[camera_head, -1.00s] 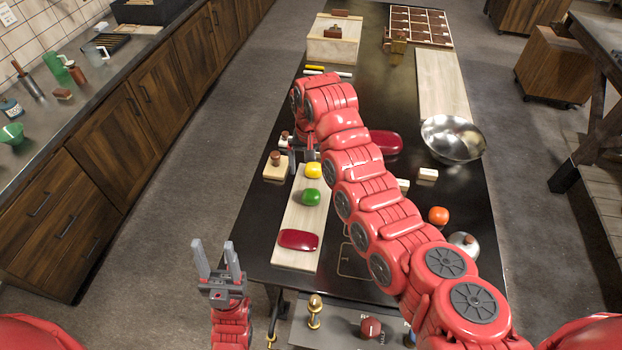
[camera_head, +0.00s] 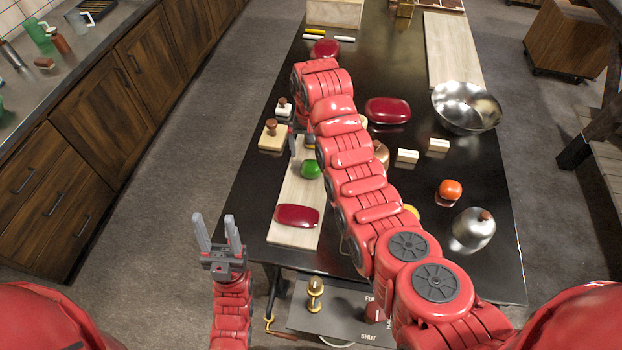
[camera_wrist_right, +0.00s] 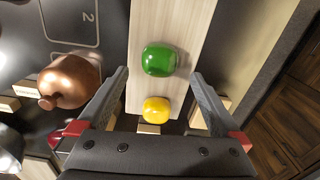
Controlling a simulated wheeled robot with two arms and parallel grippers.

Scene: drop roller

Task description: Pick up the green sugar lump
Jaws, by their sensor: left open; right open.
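The green sugar lump (camera_head: 311,168) sits on the pale wooden board (camera_head: 284,233). It also shows near the top middle of the right wrist view (camera_wrist_right: 159,60). My right gripper (camera_head: 304,150) is open and empty, its fingers pointing toward the board just beyond the green lump in the head view. In the right wrist view its fingertips (camera_wrist_right: 160,78) lie either side of the strip holding the green lump and a yellow lump (camera_wrist_right: 156,110). The yellow lump is mostly hidden by my arm in the head view. My left gripper (camera_head: 220,243) is open and empty, off the table's near left corner.
A small wooden block with a knob (camera_head: 273,136) stands left of the gripper. A brown knobbed object (camera_wrist_right: 70,82) is beside the board. A steel bowl (camera_head: 466,105) and cloche (camera_head: 473,228) stand right.

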